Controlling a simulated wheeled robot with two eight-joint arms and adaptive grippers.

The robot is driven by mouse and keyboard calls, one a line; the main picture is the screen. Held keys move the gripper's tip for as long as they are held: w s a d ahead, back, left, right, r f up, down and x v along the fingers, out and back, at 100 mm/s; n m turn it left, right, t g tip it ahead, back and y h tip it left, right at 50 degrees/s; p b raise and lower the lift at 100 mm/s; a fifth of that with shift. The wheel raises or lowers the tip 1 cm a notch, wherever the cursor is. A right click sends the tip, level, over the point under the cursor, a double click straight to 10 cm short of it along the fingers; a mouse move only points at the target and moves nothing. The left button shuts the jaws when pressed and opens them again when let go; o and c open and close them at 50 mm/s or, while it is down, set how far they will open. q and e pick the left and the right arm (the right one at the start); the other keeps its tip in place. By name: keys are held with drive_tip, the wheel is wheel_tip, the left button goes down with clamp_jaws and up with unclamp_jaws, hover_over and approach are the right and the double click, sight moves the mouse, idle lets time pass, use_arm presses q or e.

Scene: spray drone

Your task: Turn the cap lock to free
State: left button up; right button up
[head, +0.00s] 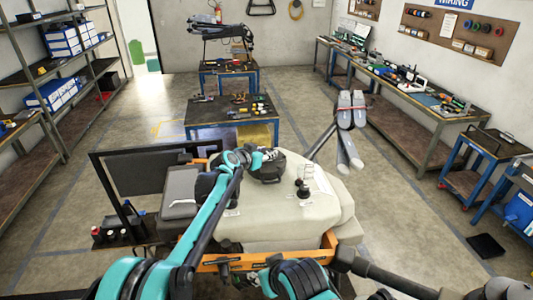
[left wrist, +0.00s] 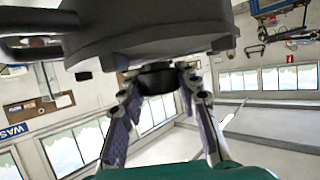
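The spray drone's beige tank (head: 285,215) fills the middle of the head view. A round black cap (head: 267,168) sits on its top. My left gripper (head: 266,153) is over the cap's far side, and its fingers are small there. In the left wrist view a large dark round body fills the top, with a short black knob (left wrist: 158,78) jutting from it. My left gripper (left wrist: 160,80) has its fingers apart, one on each side of that knob. Whether the fingertips touch it is unclear. My right gripper does not show.
Clear fittings (head: 306,180) stand on the tank right of the cap. Folded grey propellers (head: 350,110) rise behind it at right. A dark panel (head: 150,172) is at the left. A tool table (head: 232,112) stands beyond. Floor at the right is mostly open.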

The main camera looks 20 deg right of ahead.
use_arm(q)
drive_tip(key=shift+s+f+n+t+y+b, duration=0.1)
drive_tip(key=shift+f+n+t+y+b, duration=0.15)
drive_tip(key=shift+n+t+y+b, duration=1.45)
drive_tip(key=shift+n+b, duration=0.05)
drive_tip(key=shift+n, duration=0.25)
drive_tip(key=shift+a+r+n+t+y, duration=0.1)
drive_tip(key=shift+r+n+t+y, duration=0.05)
drive_tip(key=shift+n+t+y, duration=0.2)
drive_tip(key=o, duration=1.1)
drive_tip(key=shift+r, duration=0.1)
drive_tip(key=shift+o, duration=0.5)
drive_tip(key=shift+a+r, duration=0.1)
drive_tip(key=shift+s, duration=0.15)
drive_tip(key=v, duration=1.2)
